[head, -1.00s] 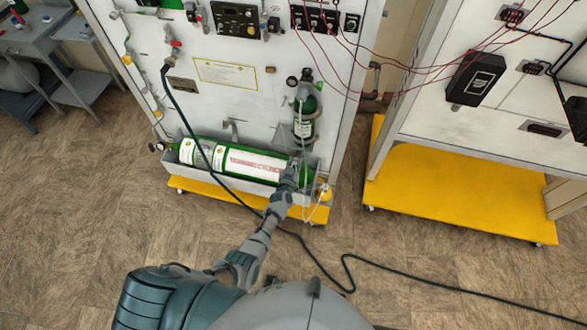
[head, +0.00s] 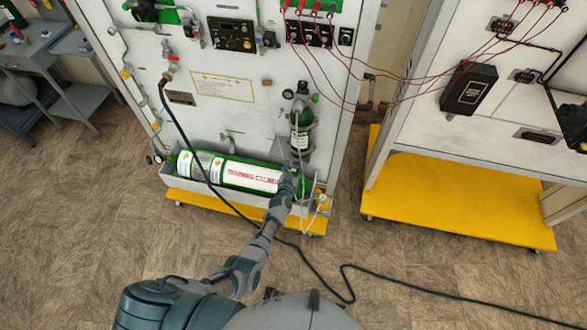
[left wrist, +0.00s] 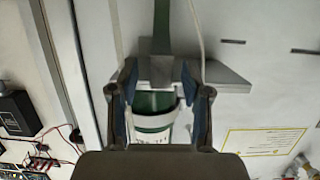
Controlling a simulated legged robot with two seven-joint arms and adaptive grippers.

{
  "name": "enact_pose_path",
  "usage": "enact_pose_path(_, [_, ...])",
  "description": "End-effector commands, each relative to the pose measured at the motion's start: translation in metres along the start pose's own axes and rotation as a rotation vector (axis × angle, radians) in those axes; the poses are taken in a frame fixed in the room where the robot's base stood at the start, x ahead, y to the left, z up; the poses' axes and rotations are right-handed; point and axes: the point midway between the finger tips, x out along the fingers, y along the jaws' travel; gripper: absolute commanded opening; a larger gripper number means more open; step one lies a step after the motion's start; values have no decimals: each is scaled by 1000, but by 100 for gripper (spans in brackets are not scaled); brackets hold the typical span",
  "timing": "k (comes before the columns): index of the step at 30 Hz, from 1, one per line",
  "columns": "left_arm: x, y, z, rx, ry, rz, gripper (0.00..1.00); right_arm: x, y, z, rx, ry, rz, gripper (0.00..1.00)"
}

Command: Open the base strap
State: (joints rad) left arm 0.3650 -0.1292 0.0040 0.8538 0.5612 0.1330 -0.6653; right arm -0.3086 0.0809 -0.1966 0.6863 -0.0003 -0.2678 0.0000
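The small green cylinder (head: 301,138) stands upright against the white panel, low on its right side. In the left wrist view a green cylinder (left wrist: 153,102) shows between my fingers. A pale curved band (left wrist: 152,120), which looks like the strap, crosses it in front of a grey bracket (left wrist: 217,76). My left gripper (head: 292,178) is below the small cylinder, near the right end of the large one. In the left wrist view its two fingers (left wrist: 157,95) are spread, one on each side of the band. Whether they touch it cannot be told. My right gripper is not in view.
A large green cylinder (head: 235,173) lies in a grey tray (head: 176,181) above a yellow base (head: 199,199). A dark hose (head: 322,269) runs down the panel and across the floor. Red wires (head: 403,79) hang across to the right panel. The floor in front is mostly clear.

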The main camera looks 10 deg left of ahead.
Motion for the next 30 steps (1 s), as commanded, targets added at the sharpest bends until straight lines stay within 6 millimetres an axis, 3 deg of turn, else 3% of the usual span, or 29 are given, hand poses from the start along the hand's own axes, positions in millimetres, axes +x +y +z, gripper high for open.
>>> enact_pose_path(11, [-9, 2, 4, -4, -4, 2, 48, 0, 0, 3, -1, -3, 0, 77])
enact_pose_path(30, [-112, 0, 3, 1, -4, 0, 48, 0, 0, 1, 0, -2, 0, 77])
